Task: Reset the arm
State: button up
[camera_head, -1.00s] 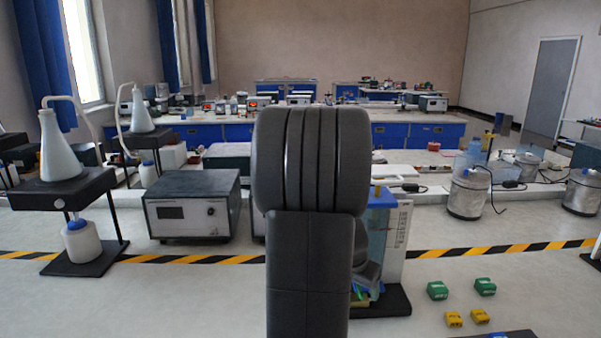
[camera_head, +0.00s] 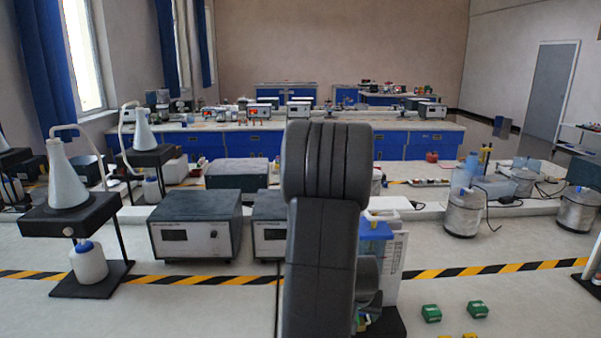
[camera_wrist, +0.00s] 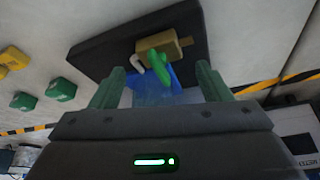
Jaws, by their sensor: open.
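My arm stands upright in the middle of the head view, and its dark links hide part of the bench behind it. My gripper (camera_wrist: 160,88) shows in the wrist view with its two green fingers spread apart and nothing between them that I can see held. Beyond the fingers is a dark base plate (camera_wrist: 100,50) with a blue container (camera_wrist: 160,80), a green piece (camera_wrist: 158,62) and a tan block (camera_wrist: 165,48). In the head view the blue-topped apparatus (camera_head: 375,230) stands just right of my arm, partly hidden by it.
Green blocks (camera_head: 431,313) lie on the bench at the front right. Grey instrument boxes (camera_head: 195,225) stand left of my arm. A flask on a black stand (camera_head: 66,185) is at far left, and metal cans (camera_head: 464,212) are at right. Yellow-black tape (camera_head: 480,270) crosses the bench.

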jog(key=shift+n+y+p, duration=0.3)
jog(key=shift+n+y, duration=0.2)
jog(key=shift+n, duration=0.8)
